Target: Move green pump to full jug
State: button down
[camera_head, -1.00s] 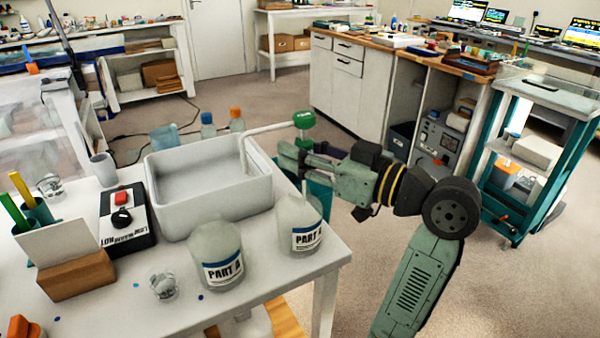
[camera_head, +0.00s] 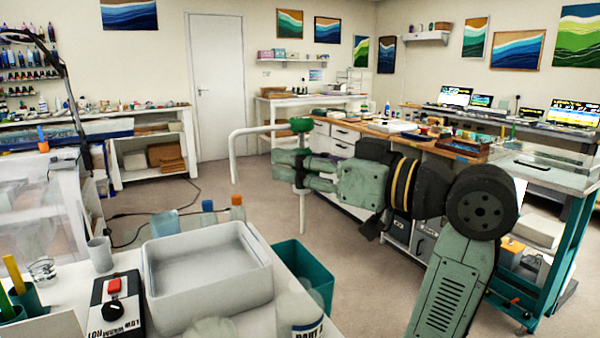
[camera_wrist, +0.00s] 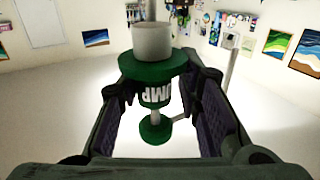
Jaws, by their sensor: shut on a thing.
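The green pump (camera_head: 301,124) has a long white spout bent to the left and a white tube hanging below. My gripper (camera_head: 288,166) is shut on it and holds it upright in the air. In the wrist view, the green pump (camera_wrist: 155,92) sits between the two fingers, with part of its "PUMP" lettering showing. A translucent jug with a "PART" label (camera_head: 303,329) is at the bottom edge of the head view, below the pump and apart from the tube's end. The top of a second jug (camera_head: 212,331) shows to its left. Their fill levels cannot be told.
A teal bin (camera_head: 303,258) is beyond the table's edge. A black box with a red switch (camera_head: 114,313) and a grey cup (camera_head: 100,253) are at left. Wooden-topped cabinets stand behind my arm.

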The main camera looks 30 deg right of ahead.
aim_at(300, 118)
jog(key=shift+r+p, duration=3.55)
jog(key=shift+r, duration=1.5)
jog(key=shift+f, duration=0.1)
